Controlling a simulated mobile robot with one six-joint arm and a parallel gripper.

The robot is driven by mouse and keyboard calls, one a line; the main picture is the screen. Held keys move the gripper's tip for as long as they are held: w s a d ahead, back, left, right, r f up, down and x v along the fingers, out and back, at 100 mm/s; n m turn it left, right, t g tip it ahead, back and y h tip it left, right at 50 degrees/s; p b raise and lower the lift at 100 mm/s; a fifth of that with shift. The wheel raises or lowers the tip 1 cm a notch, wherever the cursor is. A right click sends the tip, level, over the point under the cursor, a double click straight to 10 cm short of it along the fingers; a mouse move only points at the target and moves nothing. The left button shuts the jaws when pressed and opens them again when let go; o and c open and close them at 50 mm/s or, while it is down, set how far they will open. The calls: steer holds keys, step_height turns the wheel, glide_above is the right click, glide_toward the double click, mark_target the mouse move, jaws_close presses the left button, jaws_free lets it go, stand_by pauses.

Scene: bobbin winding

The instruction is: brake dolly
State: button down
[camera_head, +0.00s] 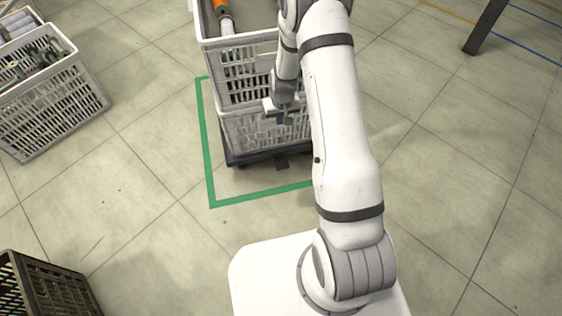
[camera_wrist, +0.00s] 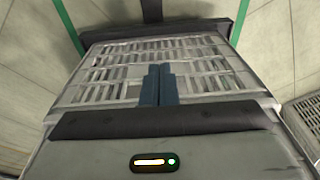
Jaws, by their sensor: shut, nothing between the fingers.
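The dark dolly (camera_head: 240,158) stands on the floor inside a green taped outline, under a stack of two light grey crates. A small dark tab (camera_head: 281,163), perhaps its brake pedal, sticks out at the near edge. In the wrist view the dolly's dark edge (camera_wrist: 205,26) runs across the top, with the tab (camera_wrist: 151,10) at its middle. My gripper (camera_head: 280,116) is in front of the lower crate (camera_head: 240,130), above the tab and apart from it. In the wrist view my gripper's blue fingers (camera_wrist: 159,82) are together and empty. My arm hides the stack's right side.
The upper crate (camera_head: 240,80) holds an orange-and-white bobbin (camera_head: 222,12). Another grey crate (camera_head: 55,115) stands at the left, and a dark crate (camera_head: 45,290) at the lower left. A dark post (camera_head: 486,27) stands at the upper right. Floor in front of the green tape (camera_head: 240,200) is clear.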

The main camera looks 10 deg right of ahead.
step_height(320, 180, down, 16)
steer(key=w+b, duration=0.1)
steer(key=shift+d, duration=0.45)
steer(key=b, duration=0.5)
glide_above(281, 163)
steer(key=f, duration=1.2)
steer(key=shift+s+f, duration=0.2)
steer(key=shift+s, duration=0.1)
steer(key=shift+s+f+b, duration=0.15)
steer(key=shift+f+b, duration=0.35)
steer(key=shift+f, duration=0.1)
steer(key=shift+d, duration=0.1)
